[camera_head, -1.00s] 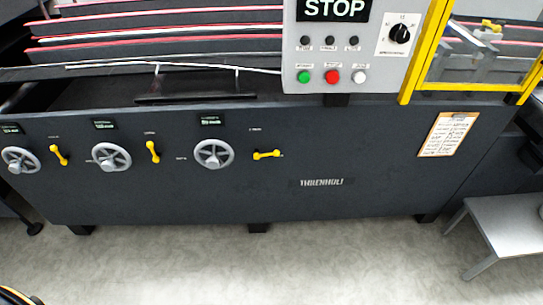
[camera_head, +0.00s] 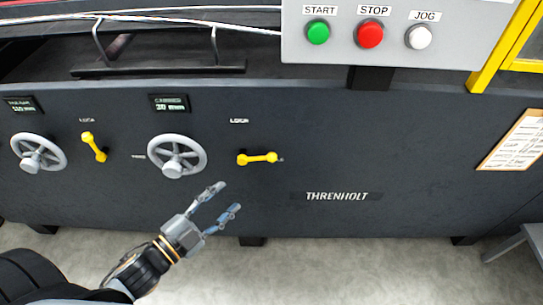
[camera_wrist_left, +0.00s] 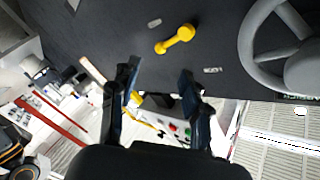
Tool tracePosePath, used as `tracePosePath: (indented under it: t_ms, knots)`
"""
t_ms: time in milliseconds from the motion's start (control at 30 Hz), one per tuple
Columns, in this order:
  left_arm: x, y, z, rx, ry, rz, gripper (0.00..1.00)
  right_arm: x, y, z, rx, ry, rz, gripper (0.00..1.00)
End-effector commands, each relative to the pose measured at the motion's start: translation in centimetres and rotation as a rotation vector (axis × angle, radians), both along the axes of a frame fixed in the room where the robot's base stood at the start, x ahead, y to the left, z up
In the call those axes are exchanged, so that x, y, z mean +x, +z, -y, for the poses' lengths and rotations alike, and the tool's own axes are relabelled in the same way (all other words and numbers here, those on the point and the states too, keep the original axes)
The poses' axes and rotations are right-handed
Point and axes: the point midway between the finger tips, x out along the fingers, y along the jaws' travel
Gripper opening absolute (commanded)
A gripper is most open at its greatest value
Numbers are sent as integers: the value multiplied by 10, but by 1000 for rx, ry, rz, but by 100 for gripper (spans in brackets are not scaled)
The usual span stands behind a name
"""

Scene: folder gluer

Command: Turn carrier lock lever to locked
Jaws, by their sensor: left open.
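The carrier lock lever (camera_head: 258,158) is a yellow handle on the dark machine panel, right of the handwheel under the carrier display. It lies nearly horizontal, below a small LOCK label. My left gripper (camera_head: 229,197) is open and empty, below and slightly left of the lever, not touching it. In the left wrist view the picture is roughly upside down. There the yellow lever (camera_wrist_left: 175,39) lies beyond the open fingers (camera_wrist_left: 160,70), and nothing is between them. My right gripper is not in view.
The carrier handwheel (camera_head: 177,157) is close left of the lever. Another yellow lever (camera_head: 94,147) and handwheel (camera_head: 38,153) sit farther left. A control box with START, STOP and JOG buttons (camera_head: 370,34) overhangs above right.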

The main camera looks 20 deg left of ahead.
Motion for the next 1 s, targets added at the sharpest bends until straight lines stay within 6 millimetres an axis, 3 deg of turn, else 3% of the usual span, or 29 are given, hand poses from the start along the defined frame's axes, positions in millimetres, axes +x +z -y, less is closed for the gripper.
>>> tracePosePath:
  t_ms: [267,700,1000]
  knots:
    - [12,12,12,4,-23,35,47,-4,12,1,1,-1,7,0]
    - [80,12,42,5,-21,36,47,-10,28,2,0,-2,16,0]
    - [116,11,57,3,-19,32,47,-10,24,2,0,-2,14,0]
